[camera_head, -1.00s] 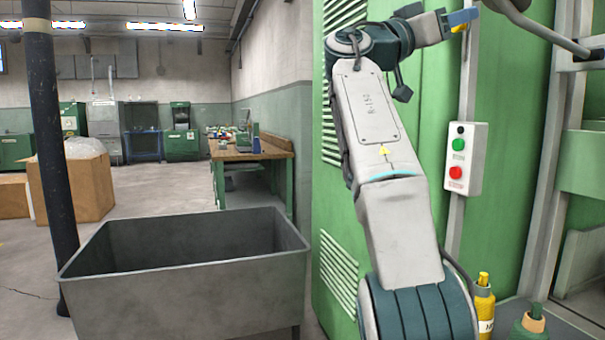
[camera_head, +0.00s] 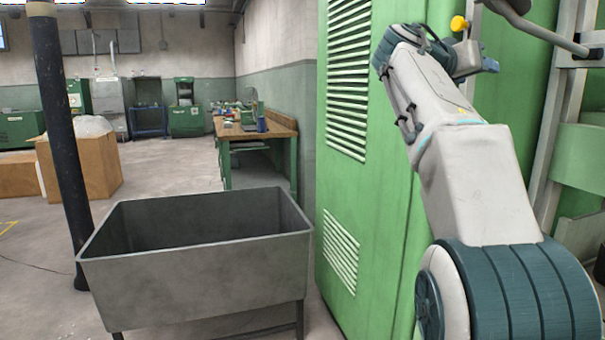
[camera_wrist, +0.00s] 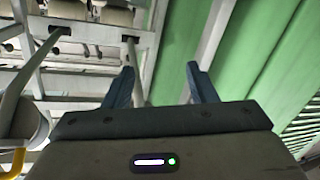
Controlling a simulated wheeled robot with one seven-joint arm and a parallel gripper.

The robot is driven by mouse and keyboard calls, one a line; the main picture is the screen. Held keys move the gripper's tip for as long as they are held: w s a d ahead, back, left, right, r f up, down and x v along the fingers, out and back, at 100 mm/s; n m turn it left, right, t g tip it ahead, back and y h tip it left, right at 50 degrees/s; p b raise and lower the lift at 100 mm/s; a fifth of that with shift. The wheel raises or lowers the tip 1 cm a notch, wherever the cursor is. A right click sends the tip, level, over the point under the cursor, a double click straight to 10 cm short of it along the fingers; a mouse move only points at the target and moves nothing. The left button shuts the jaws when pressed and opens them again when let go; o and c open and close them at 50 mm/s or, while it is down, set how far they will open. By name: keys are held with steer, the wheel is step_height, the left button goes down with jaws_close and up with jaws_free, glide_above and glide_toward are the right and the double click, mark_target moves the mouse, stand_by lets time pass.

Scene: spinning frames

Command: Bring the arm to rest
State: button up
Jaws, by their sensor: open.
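My arm rises from the lower right of the head view, bends at its upper joint and folds toward the right. My gripper (camera_head: 489,65) is at the upper right, in front of the green machine (camera_head: 385,230); one blue finger shows there. In the wrist view my gripper (camera_wrist: 161,88) has its two blue fingers spread apart, with nothing between them. Beyond the fingertips are the machine's pale frame and its green panels.
A grey metal bin (camera_head: 200,245) stands at lower left beside the machine. A dark post (camera_head: 62,140) is left of it. A workbench (camera_head: 255,130) and cardboard boxes (camera_head: 92,165) are farther back. The floor between them is open. A metal bar (camera_head: 550,35) is right of my gripper.

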steer(key=s+a+f+n+g+y+p, duration=0.2)
steer(key=s+a+f+y+p, duration=0.3)
steer(key=s+f, duration=0.4)
steer(key=s+a+f+n+g+y+p, duration=0.2)
steer(key=s+a+f+y+p, duration=0.3)
steer(key=s+f, duration=0.5)
steer(key=s+a+f+n+g+y+p, duration=0.2)
steer(key=s+a+f+n+y+p, duration=0.2)
steer(key=s+a+f+p, duration=0.3)
step_height(320, 180, down, 4)
steer(key=shift+s+f+y+p, duration=0.1)
steer(key=shift+s+y+p, duration=0.45)
steer(key=shift+s, duration=0.65)
steer(key=shift+d, duration=0.1)
